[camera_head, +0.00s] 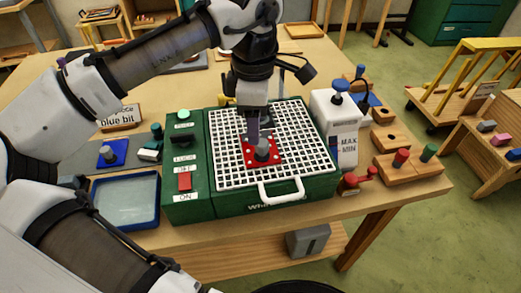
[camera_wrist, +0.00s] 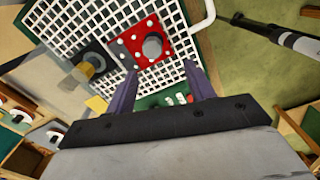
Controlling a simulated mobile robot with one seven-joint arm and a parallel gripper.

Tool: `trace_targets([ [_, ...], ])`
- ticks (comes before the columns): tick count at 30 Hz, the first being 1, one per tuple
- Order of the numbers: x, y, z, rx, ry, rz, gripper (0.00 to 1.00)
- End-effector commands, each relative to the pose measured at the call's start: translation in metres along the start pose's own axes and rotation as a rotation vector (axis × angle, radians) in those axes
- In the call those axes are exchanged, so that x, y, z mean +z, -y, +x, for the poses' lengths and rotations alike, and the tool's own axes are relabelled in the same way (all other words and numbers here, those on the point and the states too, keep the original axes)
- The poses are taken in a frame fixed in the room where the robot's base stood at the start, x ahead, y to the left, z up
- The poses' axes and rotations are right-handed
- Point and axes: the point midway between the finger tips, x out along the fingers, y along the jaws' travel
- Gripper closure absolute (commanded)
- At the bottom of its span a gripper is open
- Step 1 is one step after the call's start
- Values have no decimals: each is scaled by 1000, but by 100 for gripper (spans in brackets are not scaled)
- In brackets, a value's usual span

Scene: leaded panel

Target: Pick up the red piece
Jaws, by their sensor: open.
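The red piece (camera_head: 276,160) is a small square plate with white dots and a grey round knob on top. It lies on the white grid (camera_head: 231,180) of a green machine (camera_head: 240,205). In the wrist view the red piece (camera_wrist: 126,44) lies just beyond my fingertips. My gripper (camera_head: 254,136) points down close above the red piece, partly in front of it. In the wrist view my gripper (camera_wrist: 163,82) has its two purple fingers spread apart with nothing between them. I cannot tell whether a finger touches the knob.
A white handle (camera_head: 281,192) sits at the grid's front edge. A white container (camera_head: 335,120) marked MAX stands right of the machine. Left are a switch panel (camera_head: 184,160), a blue-rimmed tray (camera_head: 126,200) and a blue piece (camera_head: 112,153). Wooden blocks with pegs (camera_head: 410,165) lie far right.

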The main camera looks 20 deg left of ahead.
Motion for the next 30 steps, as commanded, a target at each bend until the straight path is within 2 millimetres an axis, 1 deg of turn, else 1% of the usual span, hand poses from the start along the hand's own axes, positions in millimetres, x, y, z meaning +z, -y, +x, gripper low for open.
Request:
trace_targets([
  [1, 0, 0, 14, 0, -2, 0, 46],
  [3, 0, 0, 21, 1, -1, 1, 46],
  [6, 1, 0, 26, 1, -1, 1, 46],
  [13, 2, -1, 32, 1, -1, 2, 46],
  [17, 6, -3, 45, 2, -1, 2, 46],
  [22, 13, -8, 67, 2, -2, 2, 46],
  [24, 12, -7, 75, 2, -1, 1, 46],
  [27, 12, -7, 80, 1, -1, 1, 46],
  [30, 12, -7, 80, 1, 0, 1, 46],
])
